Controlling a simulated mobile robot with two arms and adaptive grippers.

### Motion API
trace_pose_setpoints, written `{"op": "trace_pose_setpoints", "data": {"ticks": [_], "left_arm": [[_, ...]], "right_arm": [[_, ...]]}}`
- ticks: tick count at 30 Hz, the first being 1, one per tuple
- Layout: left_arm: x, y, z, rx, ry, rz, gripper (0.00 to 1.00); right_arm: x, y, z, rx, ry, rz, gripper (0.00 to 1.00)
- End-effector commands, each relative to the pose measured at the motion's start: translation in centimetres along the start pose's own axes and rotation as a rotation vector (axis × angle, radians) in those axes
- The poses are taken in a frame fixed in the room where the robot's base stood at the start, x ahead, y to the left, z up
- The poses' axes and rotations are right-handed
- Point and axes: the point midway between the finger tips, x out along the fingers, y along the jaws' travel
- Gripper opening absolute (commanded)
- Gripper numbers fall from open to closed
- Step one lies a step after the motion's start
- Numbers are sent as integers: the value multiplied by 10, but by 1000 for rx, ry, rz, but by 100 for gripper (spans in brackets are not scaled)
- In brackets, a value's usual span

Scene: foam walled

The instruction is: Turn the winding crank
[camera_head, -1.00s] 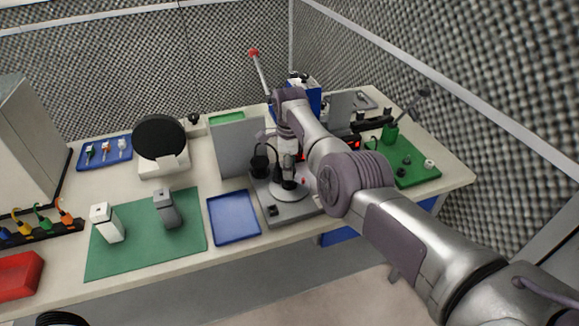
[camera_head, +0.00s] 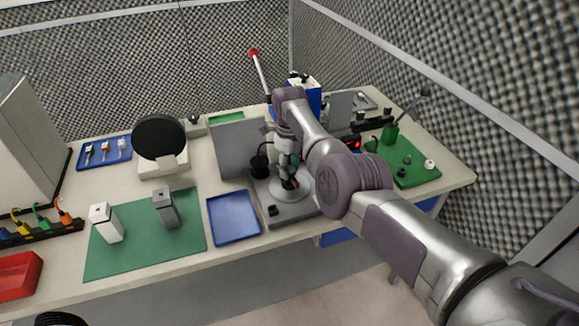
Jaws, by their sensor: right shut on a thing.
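The winding station is a grey base (camera_head: 299,212) with a pale round disc (camera_head: 279,196) and an upright grey panel (camera_head: 232,152) behind it. My right gripper (camera_head: 290,180) reaches down over the disc from the right. It is shut on the small dark handle of the winding crank (camera_head: 291,184), which shows a little red. The fingers and wrist hide much of the crank, so its exact angle cannot be told.
A blue tray (camera_head: 234,238) lies just left of the station. A green mat (camera_head: 138,257) with two grey-white blocks lies further left. A black round disc on a stand (camera_head: 160,138) is behind. A green board (camera_head: 418,177) is at right, near the foam wall.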

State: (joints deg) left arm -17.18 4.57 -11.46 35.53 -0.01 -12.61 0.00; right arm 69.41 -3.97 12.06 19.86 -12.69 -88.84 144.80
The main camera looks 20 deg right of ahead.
Motion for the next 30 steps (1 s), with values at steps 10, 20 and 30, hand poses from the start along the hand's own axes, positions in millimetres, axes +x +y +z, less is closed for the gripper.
{"op": "trace_pose_setpoints", "data": {"ticks": [10, 20, 30], "left_arm": [[4, 0, 0, 0, 0, 0, 51], [15, 0, 1, 0, 0, 0, 51], [30, 0, 3, 0, 0, 0, 51]], "right_arm": [[0, 0, 1, 173, -3, -1, 6], [1, 0, 1, 338, -5, 0, 6], [1, 0, 1, 473, -4, 1, 6]]}}
